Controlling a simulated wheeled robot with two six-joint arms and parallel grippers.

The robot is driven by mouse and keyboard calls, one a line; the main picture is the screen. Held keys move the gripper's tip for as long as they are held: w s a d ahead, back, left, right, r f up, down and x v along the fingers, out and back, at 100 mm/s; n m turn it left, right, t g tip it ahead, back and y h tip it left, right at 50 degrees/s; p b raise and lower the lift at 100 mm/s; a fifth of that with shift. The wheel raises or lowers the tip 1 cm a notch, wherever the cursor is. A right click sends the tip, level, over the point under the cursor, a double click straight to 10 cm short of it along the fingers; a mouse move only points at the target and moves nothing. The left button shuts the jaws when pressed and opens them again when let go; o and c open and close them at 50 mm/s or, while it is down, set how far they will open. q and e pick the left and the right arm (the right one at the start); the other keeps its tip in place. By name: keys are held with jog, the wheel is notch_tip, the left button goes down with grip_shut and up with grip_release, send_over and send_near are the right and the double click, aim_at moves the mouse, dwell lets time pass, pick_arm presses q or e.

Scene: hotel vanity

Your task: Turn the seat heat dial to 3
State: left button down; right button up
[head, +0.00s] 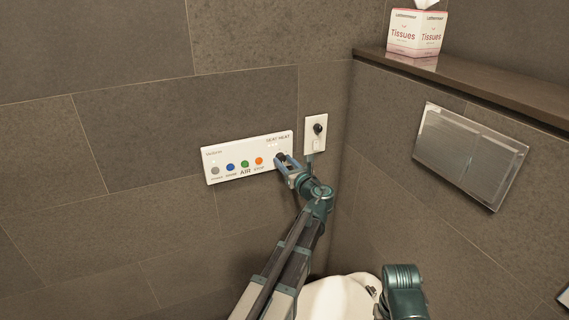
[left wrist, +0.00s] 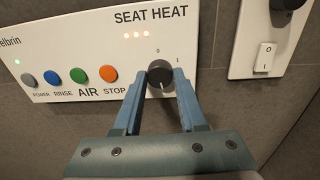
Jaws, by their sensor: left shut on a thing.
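The seat heat dial (left wrist: 159,72) is a round black knob at the right end of the white control panel (left wrist: 80,78). In the left wrist view a 0 shows above it and a 1 at its upper right; a light mark on the knob seems to face down. Other numbers are hidden. My left gripper (left wrist: 161,78) is shut on the dial, one blue finger on each side. In the head view the left gripper (head: 283,161) covers most of the dial. Three small lights (left wrist: 136,35) glow under the words SEAT HEAT.
Grey, blue, green and orange buttons (left wrist: 78,75) line the panel to the left. A white plate with a black knob and a switch (head: 316,134) is close on the right. A steel flush plate (head: 465,155), a tissue box (head: 416,33) on a ledge and a white toilet (head: 340,298) also show.

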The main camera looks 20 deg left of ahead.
pick_arm(q)
jog(key=shift+s+f+m, duration=0.1)
jog(key=shift+m, duration=0.9)
jog(key=shift+c, duration=2.3)
grip_release()
jog(key=v, duration=1.3)
jog(key=shift+s+d, duration=0.15)
jog(key=shift+d, duration=0.25)
jog(key=shift+f, duration=0.15)
